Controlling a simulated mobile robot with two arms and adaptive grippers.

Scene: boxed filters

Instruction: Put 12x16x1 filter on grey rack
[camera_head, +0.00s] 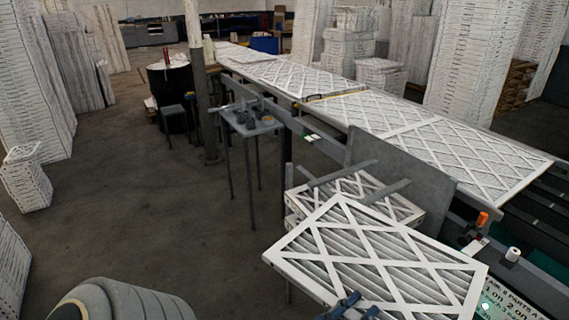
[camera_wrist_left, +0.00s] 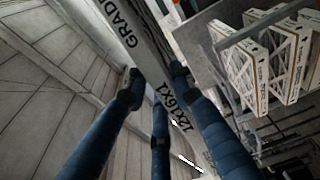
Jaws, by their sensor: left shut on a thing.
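The 12x16x1 filter (camera_head: 375,255), with a white frame and crossed strips over pleats, is held up at the lower right of the head view. My left gripper (camera_head: 348,309) has its blue fingers shut on the filter's near edge. In the left wrist view the fingers (camera_wrist_left: 156,82) close on both sides of the filter's edge (camera_wrist_left: 150,55), which reads "12X16X1". The grey rack (camera_head: 415,178), a panel with protruding arms, stands just behind the held filter and partly hidden by it. Filters (camera_head: 362,187) rest there; they also show in the left wrist view (camera_wrist_left: 262,65). My right gripper is not in view.
A long conveyor table (camera_head: 335,122) carrying large filters runs behind the rack. An orange-topped item (camera_head: 482,219) and a white roll (camera_head: 513,254) sit at the right. A small grey stand (camera_head: 248,125) is left of the conveyor. The floor at centre left is clear.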

